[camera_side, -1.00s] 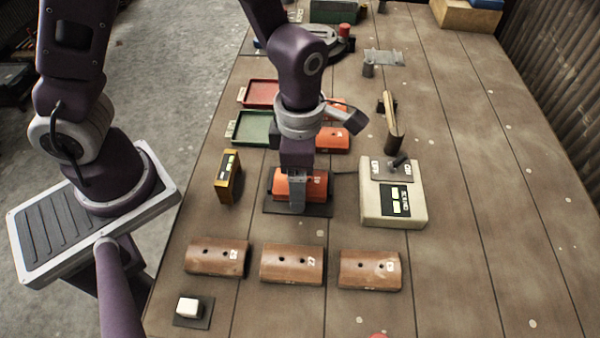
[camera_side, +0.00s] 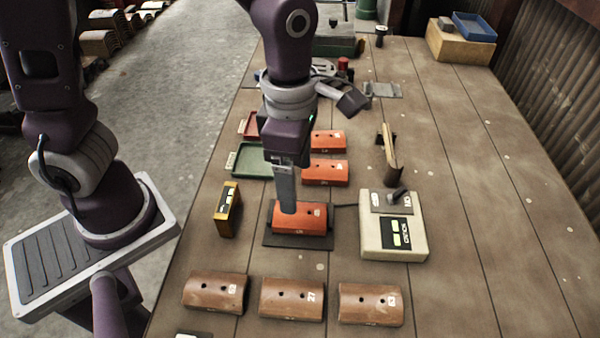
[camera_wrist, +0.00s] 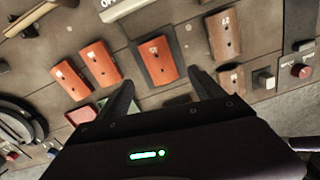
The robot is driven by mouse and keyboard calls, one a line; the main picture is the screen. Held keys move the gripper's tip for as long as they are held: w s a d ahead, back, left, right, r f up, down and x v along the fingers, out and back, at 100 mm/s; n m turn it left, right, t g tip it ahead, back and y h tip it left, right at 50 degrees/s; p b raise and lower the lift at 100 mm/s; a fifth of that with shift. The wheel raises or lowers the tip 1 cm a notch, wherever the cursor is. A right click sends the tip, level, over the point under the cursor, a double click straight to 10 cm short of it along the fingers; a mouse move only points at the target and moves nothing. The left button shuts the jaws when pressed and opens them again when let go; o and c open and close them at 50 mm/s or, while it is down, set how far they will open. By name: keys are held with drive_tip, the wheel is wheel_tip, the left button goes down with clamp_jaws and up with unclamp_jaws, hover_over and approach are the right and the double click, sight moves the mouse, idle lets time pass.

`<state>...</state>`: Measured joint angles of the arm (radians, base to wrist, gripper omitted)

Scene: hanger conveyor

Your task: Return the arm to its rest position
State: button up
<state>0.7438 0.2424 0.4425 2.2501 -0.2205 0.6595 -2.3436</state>
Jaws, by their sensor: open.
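My gripper (camera_side: 287,208) points down in the side view, in front of the orange roof tile (camera_side: 313,217) that lies on a dark pad (camera_side: 270,240). In the wrist view my gripper (camera_wrist: 165,90) has its two fingers spread wide with nothing between them. That view shows the same orange tile (camera_wrist: 156,62) on its pad beyond the fingertips, apart from them. The tile has dark holes and a small white mark. In the side view the finger hides part of its left side.
Three brown tiles (camera_side: 292,298) lie in a row in front. Two more orange tiles (camera_side: 326,172) lie behind, beside a green tray (camera_side: 250,161). A scale-like box (camera_side: 394,238) stands right and a yellow-black display (camera_side: 228,209) left. The table's right side is mostly clear.

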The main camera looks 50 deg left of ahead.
drive_tip(key=s+a+r+m+t, duration=0.2)
drive_tip(key=s+a+r+m, duration=0.3)
drive_tip(key=m, duration=0.7)
drive_tip(key=s+a+r+m+t, duration=0.3)
drive_tip(key=s+a+r+m, duration=0.2)
drive_tip(key=m, duration=0.8)
wheel_tip(320, 180, up, 3)
drive_tip(key=shift+s+a+f, duration=0.2)
drive_tip(key=shift+s+a, duration=0.05)
drive_tip(key=shift+a, duration=0.1)
